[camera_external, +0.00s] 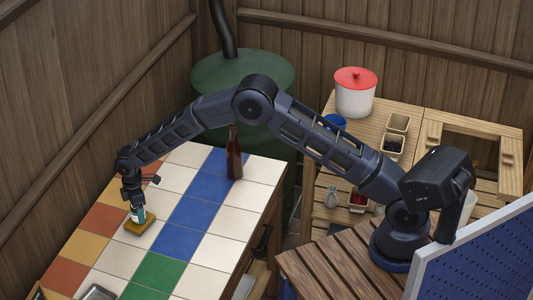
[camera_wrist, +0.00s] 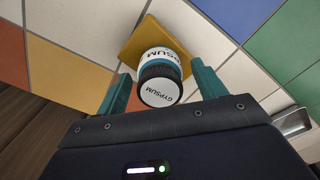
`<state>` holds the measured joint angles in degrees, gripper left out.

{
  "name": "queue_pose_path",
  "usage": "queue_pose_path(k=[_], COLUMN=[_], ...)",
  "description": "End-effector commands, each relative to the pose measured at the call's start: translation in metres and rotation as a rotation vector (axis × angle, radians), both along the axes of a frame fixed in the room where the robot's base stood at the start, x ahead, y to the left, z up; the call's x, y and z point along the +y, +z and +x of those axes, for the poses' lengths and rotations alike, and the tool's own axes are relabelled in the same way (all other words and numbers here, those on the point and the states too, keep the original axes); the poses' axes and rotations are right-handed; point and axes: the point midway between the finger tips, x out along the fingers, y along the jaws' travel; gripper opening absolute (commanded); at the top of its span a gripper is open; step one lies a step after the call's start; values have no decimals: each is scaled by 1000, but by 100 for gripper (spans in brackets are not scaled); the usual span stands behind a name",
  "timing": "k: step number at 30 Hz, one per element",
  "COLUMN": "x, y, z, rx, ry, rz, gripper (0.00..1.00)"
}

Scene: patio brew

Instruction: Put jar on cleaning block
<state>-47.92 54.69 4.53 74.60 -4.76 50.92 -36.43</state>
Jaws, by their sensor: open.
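The jar (camera_wrist: 158,84) has a black lid, a teal band and a white label reading "GYPSUM". It appears to stand upright on the yellow cleaning block (camera_wrist: 138,38), which lies flat on the tiled counter. In the external view the jar (camera_external: 141,214) shows small above the block (camera_external: 140,227). My gripper (camera_wrist: 160,71) is open, with one teal finger on each side of the jar and a visible gap to it. In the external view my gripper (camera_external: 138,208) points down over the block and partly hides the jar.
A brown bottle (camera_external: 234,158) stands farther back on the tiled counter (camera_external: 215,218). A metal tray-like item (camera_external: 98,293) lies near the front edge. Tiles around the block are clear. A white pot with a red lid (camera_external: 355,92) stands on the wooden table at right.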

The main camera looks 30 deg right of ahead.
Motion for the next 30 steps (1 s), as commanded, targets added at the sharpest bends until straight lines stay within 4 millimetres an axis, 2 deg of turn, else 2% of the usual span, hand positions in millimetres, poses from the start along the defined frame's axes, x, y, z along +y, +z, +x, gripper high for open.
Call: queue_pose_path(k=[15,22,30], x=[0,0,0], y=[92,112,116], z=[1,0,0], rx=[-2,0,-1], ry=[-1,-1,0], rz=[3,1,1], gripper=[70,70,70])
